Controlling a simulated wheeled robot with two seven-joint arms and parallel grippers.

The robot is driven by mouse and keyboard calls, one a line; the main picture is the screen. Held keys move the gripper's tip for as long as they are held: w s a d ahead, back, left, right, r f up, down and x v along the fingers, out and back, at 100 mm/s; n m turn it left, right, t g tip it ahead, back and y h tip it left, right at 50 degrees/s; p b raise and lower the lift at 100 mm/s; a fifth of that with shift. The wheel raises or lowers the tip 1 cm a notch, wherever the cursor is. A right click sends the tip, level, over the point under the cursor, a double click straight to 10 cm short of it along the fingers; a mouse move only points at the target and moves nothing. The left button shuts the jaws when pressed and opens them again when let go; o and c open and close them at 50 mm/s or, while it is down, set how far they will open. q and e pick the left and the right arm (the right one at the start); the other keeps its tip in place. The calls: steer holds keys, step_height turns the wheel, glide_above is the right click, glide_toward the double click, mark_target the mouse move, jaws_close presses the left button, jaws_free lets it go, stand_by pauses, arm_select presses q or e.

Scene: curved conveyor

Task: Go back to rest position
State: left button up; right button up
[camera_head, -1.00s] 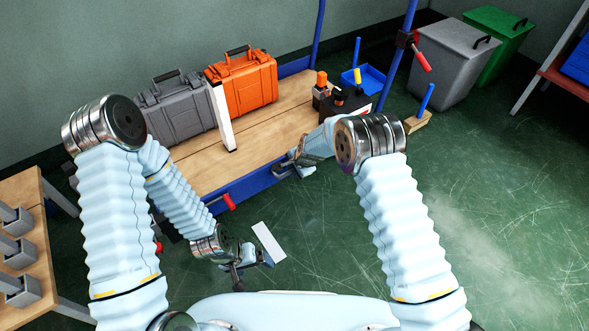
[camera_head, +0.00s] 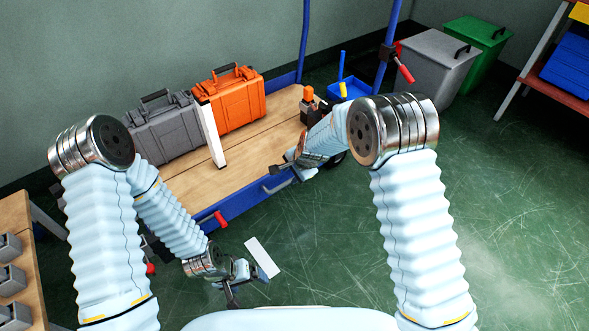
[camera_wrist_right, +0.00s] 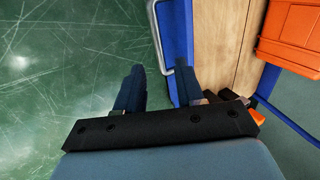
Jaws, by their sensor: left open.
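My left gripper (camera_head: 247,284) is low at the lower middle of the head view, in front of the workbench and above the green floor. Its fingers are apart and it holds nothing that I can see. My right gripper (camera_head: 284,172) is by the front edge of the workbench in the head view, partly hidden by its own arm.
The wooden workbench (camera_head: 245,172) bears a grey case (camera_head: 165,130) and an orange case (camera_head: 236,105). A silver handle (camera_wrist_right: 162,40) is near the right fingers. A white strip (camera_head: 262,257) shows beside the left gripper. Bins (camera_head: 436,65) stand back right; right floor is clear.

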steer(key=shift+v, duration=1.1)
